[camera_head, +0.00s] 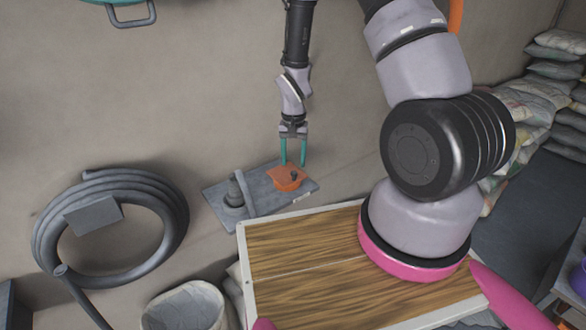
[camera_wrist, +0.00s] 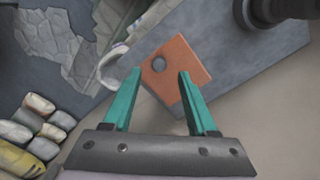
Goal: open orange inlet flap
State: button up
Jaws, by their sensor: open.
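The orange inlet flap (camera_head: 286,178) sits on a grey plate (camera_head: 262,197) by the wall, with a small dark knob or hole on it. In the wrist view the flap (camera_wrist: 178,68) is a tilted orange square with a round dark spot near its left side; it appears closed. My gripper (camera_head: 293,163) has two teal fingers and is open and empty. Its fingertips are right at the flap in the head view. In the wrist view the fingers (camera_wrist: 159,74) overlap the flap on both sides of the dark spot. I cannot tell whether they touch it.
A dark pipe fitting (camera_head: 235,191) stands on the plate left of the flap. A coiled grey hose (camera_head: 110,225) hangs at left. A wooden board with a pale rim (camera_head: 242,258) lies in front. Stacked sacks (camera_head: 530,105) are at right.

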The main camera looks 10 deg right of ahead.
aim_at(294, 172)
jog(key=shift+f, duration=1.95)
grip_shut()
